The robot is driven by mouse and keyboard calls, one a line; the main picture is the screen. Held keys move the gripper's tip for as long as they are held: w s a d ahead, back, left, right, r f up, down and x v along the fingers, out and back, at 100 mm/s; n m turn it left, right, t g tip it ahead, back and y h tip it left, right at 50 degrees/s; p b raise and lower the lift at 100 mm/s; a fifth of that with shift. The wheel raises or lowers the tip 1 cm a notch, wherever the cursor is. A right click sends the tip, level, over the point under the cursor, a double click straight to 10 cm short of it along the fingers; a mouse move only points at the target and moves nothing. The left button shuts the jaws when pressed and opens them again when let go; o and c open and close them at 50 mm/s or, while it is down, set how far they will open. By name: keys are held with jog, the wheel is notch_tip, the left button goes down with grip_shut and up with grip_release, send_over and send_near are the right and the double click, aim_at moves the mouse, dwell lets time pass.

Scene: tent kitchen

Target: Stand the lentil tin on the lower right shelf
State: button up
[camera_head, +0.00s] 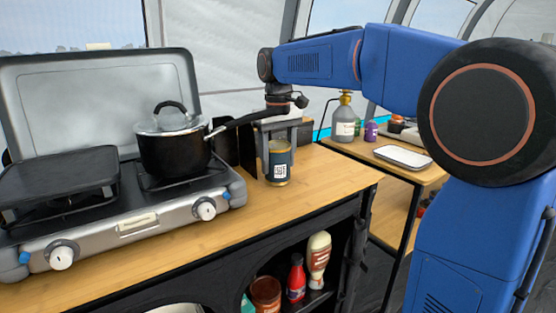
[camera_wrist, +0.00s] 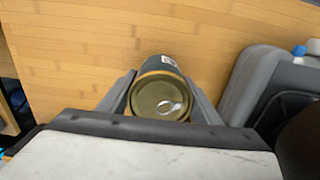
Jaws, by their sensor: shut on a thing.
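The tin (camera_head: 280,163) is dark with gold ends and a white printed label patch. It is upright at the wooden counter, right of the stove; I cannot tell whether its base touches the wood. My gripper (camera_head: 279,150) reaches down from above and is shut on the tin. In the wrist view the tin's lid (camera_wrist: 160,98) with its ring pull sits between the two fingers of my gripper (camera_wrist: 158,95). The lower right shelf (camera_head: 318,299) shows in the open cabinet under the counter, partly cut off by the frame.
A red bottle (camera_head: 296,278), a cream bottle (camera_head: 318,258) and a brownish jar (camera_head: 265,294) stand in the cabinet. The stove (camera_head: 130,215) carries a black pot (camera_head: 174,150). A side table at right holds a white tray (camera_head: 403,157) and a grey spray bottle (camera_head: 345,120). The counter front is clear.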

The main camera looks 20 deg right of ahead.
jog(key=shift+f, duration=0.1)
jog(key=o, duration=1.4)
jog(key=shift+o, duration=0.2)
